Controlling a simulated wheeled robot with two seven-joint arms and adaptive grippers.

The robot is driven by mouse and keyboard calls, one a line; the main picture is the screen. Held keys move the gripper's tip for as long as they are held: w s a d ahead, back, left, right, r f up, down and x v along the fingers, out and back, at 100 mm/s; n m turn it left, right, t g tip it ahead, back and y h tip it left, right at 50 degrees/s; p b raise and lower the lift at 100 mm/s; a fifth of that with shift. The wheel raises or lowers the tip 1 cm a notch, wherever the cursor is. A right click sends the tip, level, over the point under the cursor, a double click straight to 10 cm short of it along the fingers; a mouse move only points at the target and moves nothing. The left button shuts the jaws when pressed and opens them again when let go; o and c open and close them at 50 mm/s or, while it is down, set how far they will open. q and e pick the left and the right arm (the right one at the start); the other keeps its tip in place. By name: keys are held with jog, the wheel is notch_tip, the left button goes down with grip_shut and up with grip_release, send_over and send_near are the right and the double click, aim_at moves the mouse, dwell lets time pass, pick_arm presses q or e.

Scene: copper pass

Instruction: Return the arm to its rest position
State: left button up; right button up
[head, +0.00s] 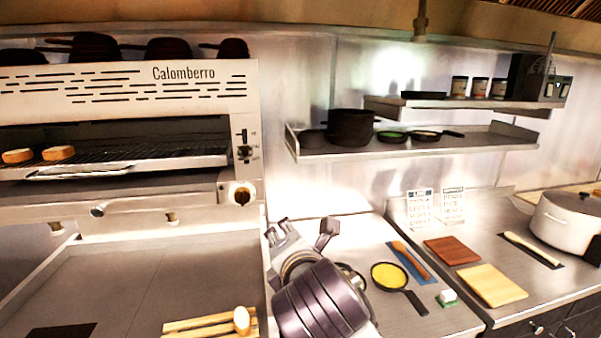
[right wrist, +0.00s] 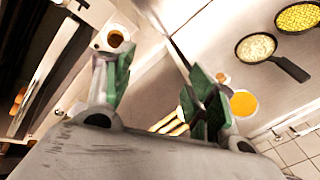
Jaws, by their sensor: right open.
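My right gripper (head: 303,232) is in the lower middle of the head view, raised in front of the steel counter beside the oven. Its two fingers are spread and nothing is between them. In the right wrist view its green-padded fingers (right wrist: 160,82) are apart and empty. My dark purple wrist hides part of the counter and most of a pan behind it. My left gripper is not in view.
The oven (head: 125,90) with bread on its rack stands at left. A yellow-filled pan (head: 388,275), a red-brown board (head: 452,250) and a light board (head: 491,285) lie right of the gripper. A white pot (head: 565,222) stands far right. A shelf (head: 450,147) holds pans above.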

jog(key=s+d+f+m+g, duration=0.1)
jog(key=d+f+m+g, duration=0.1)
jog(key=d+f+m, duration=0.35)
jog(key=d+f+m+g+h, duration=0.1)
jog(key=d+f+m, duration=0.15)
jog(key=f, duration=0.65)
jog(key=s+d+f+m+g, duration=0.1)
jog(key=d+f+m+g, duration=0.2)
jog(key=f, duration=0.4)
jog(key=s+d+f+m+g+h, duration=0.1)
jog(key=s+d+f+m+g, duration=0.1)
jog(key=s+d+f+m, duration=0.6)
jog(key=s+d+f+m+g, duration=0.2)
jog(key=s+d+f+m, duration=0.35)
jog(key=f, duration=0.45)
notch_tip(320, 180, down, 32)
jog(key=s+g, duration=0.1)
jog(key=s, duration=0.2)
jog(key=s+d+f, duration=0.2)
jog(key=s+f, duration=0.8)
jog(key=s, duration=0.1)
jog(key=s+d+f+g, duration=0.1)
jog(key=s+d+f, duration=0.1)
jog(key=s+f, duration=0.8)
jog(key=shift+s+f+g+h, duration=0.3)
jog(key=shift+s+f, duration=0.05)
jog(key=shift+s, duration=0.35)
jog(key=shift+n, duration=0.25)
